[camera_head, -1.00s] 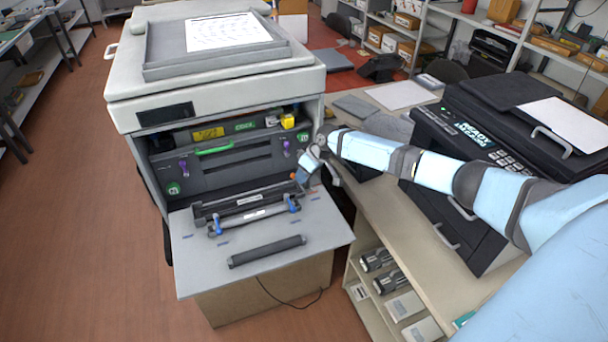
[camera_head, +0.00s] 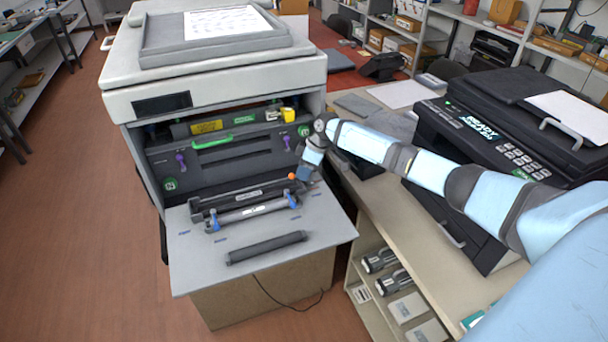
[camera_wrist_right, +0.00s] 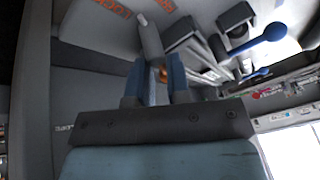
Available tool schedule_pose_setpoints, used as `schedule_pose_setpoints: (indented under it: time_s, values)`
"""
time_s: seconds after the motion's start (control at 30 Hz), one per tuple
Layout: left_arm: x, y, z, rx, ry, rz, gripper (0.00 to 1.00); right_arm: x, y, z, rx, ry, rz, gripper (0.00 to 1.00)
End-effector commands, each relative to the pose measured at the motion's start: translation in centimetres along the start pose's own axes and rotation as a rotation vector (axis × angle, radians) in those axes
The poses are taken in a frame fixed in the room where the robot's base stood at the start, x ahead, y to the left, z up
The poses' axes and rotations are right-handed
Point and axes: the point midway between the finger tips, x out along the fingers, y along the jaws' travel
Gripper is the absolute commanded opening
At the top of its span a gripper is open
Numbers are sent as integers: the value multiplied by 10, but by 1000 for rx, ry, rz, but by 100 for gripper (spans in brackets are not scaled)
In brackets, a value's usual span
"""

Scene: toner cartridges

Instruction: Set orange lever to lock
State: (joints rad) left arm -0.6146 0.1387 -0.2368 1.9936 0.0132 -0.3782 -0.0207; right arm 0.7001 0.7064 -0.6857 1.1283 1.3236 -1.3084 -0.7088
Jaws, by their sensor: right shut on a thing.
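The orange lever shows as a small orange tip (camera_head: 292,176) at the right end of the dark cartridge unit on the copier's open shelf. In the right wrist view a bit of orange (camera_wrist_right: 163,75) shows between the fingers; the rest of the lever is hidden. My right gripper (camera_head: 303,174) points down at the lever, and its two blue fingers (camera_wrist_right: 156,82) are shut on it. A grey rounded post (camera_wrist_right: 150,38) stands just beyond the fingertips. Orange lettering (camera_wrist_right: 113,9) is printed on the pale surface near it. My left gripper is not in view.
The dark cartridge unit (camera_head: 240,196) and a blue-ended bar (camera_head: 252,213) lie on the grey shelf (camera_head: 205,272). A loose dark roller (camera_head: 267,247) lies in front. The copier (camera_head: 215,80) stands behind; a black printer (camera_head: 480,150) is at right.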

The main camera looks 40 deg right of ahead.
Motion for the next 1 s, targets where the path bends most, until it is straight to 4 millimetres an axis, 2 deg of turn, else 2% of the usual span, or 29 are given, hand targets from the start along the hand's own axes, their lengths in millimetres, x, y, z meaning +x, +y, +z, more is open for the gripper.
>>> schedule_pose_setpoints:
  time_s: [0.3,0.73,0.77,0.8,1.0]
  values:
    - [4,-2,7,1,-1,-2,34,0,-1,0,-84,-18,-35,0]
    - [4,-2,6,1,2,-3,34,0,-1,0,-92,-20,-38,0]
    - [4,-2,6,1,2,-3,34,0,-1,0,-92,-20,-38,24]
    - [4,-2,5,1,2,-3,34,0,-1,0,-92,-20,-38,33]
    - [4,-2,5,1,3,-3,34,0,-1,0,-92,-20,-38,34]
